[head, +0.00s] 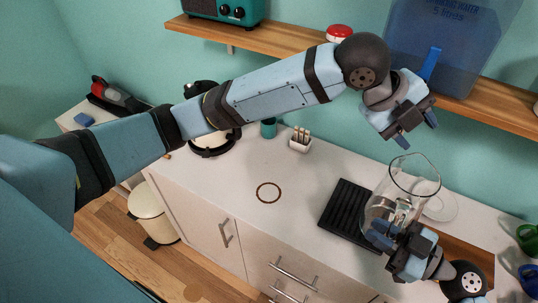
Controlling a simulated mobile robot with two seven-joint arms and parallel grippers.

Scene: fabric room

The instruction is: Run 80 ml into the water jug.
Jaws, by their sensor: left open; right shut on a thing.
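The water jug (414,180) is clear glass and stands out at the right, over or on the counter beside the black ridged mat. My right gripper (381,232) is shut on its lower part. Whether the jug touches the counter is hard to tell, and no water level can be made out in it. The blue water tank (450,40), marked 5 litres, sits on the wall shelf at the upper right. Its blue tap (432,63) is at the front. My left gripper (417,131) is open and empty, below the tap and above the jug's mouth.
The black ridged mat (345,210) lies on the white counter (230,185). A brown ring (268,192), a white holder (300,144) and a teal cup (269,128) are further left. Green (527,238) and blue (528,277) mugs are at the right edge. The wooden shelf (280,41) overhangs the counter.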

